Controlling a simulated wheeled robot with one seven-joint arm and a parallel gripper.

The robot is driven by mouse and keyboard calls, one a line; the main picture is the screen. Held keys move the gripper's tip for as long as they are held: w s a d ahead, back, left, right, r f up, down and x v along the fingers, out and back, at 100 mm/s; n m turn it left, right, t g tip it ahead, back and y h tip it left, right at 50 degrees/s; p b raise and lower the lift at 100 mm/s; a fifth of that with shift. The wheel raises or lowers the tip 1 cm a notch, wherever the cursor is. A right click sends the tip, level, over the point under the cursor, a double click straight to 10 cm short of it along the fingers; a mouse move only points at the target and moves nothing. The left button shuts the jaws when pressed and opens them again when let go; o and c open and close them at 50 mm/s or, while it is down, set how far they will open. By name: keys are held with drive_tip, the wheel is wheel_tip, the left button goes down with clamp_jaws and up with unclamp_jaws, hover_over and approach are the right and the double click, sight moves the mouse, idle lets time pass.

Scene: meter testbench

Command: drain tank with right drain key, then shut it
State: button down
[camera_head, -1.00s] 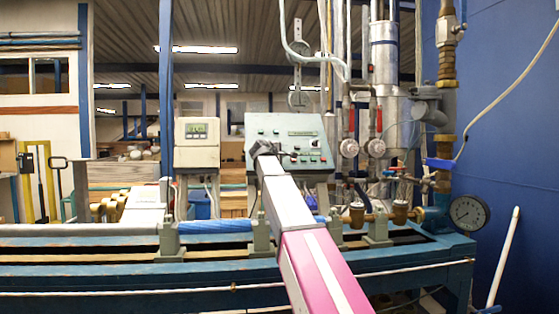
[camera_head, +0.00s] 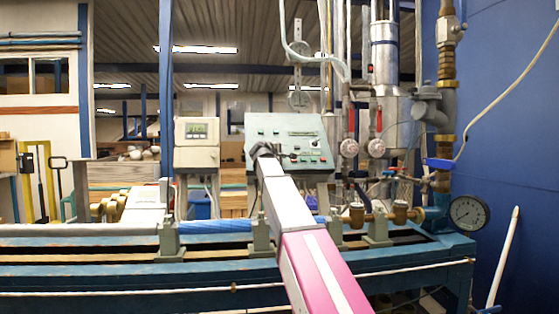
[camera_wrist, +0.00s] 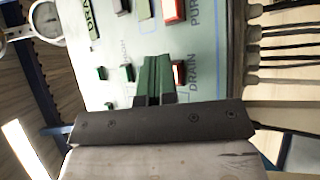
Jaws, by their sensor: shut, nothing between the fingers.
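The sloped pale green control panel (camera_head: 300,132) stands at the middle of the bench in the head view. My gripper (camera_head: 262,150) is at its left lower part. In the wrist view the panel (camera_wrist: 215,60) is turned sideways, with printed DRAIN and PURGE labels. My gripper (camera_wrist: 155,62) is shut and empty, its fingertips close over the panel face. Whether the fingertips touch a key is hidden, and which key is the right drain key is unclear.
A red key (camera_wrist: 173,11) lies near the PURGE label. Cables (camera_wrist: 285,55) run from the panel edge. A grey meter box (camera_head: 197,143) stands left of the panel. Pipes, valves and a pressure gauge (camera_head: 468,213) are to the right, above the blue bench (camera_head: 130,272).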

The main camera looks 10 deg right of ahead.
drive_tip(key=shift+s+r, duration=0.55)
drive_tip(key=shift+s, duration=0.05)
idle(0.3)
drive_tip(key=shift+s+r, duration=1.65)
drive_tip(key=shift+s, duration=0.2)
drive_tip(key=shift+s+r, duration=0.45)
drive_tip(key=shift+s, duration=0.1)
idle(4.7)
